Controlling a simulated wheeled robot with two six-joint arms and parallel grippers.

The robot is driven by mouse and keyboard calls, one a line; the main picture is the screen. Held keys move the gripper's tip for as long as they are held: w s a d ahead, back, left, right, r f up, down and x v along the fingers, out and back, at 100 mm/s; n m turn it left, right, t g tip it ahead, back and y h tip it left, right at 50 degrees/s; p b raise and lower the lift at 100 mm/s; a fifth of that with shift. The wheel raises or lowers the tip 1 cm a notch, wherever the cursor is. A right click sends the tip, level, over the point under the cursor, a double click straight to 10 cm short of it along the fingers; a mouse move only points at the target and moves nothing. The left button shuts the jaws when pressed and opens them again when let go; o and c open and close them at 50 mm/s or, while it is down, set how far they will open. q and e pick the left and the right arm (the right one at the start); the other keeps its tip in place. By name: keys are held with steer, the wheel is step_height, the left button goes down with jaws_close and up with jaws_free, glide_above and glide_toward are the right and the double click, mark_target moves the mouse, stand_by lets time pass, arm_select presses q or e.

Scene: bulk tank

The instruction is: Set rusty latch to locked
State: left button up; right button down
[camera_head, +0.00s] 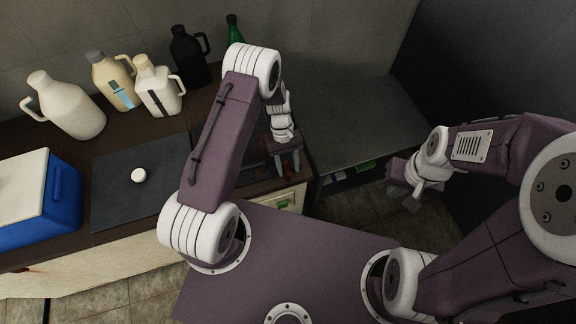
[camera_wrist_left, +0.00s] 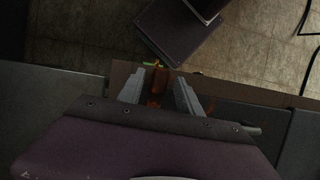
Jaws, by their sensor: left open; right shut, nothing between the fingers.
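A rusty orange-brown piece (camera_wrist_left: 157,84), which looks like the rusty latch, shows in the left wrist view at the counter's edge. My left gripper (camera_wrist_left: 160,78) is open, with its fingers on either side of this piece in that view. I cannot tell whether they touch it. In the head view my left gripper (camera_head: 285,163) points down over the right end of the counter, and the latch is not clearly visible there. My right gripper (camera_head: 404,194) is shut and empty, off to the right, away from the counter.
A green-marked drawer front (camera_head: 290,200) is below my left gripper. A grey worktop (camera_head: 345,125) on the right is bare.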

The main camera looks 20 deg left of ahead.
arm_select(q)
steer(key=b+v, duration=0.1)
steer(key=v, duration=0.8)
step_height(320, 180, up, 12)
steer(key=m+t, duration=0.1)
steer(key=t, duration=0.2)
glide_above(285, 163)
steer(key=s, duration=0.2)
steer(key=s+a+f+m+t+y, duration=0.1)
steer(key=s+a+m, duration=0.3)
steer(key=s, duration=0.5)
steer(key=shift+s+f+m+t+y, duration=0.15)
steer(key=shift+s+m+t+y, duration=0.15)
steer(key=shift+m+t+y, duration=0.25)
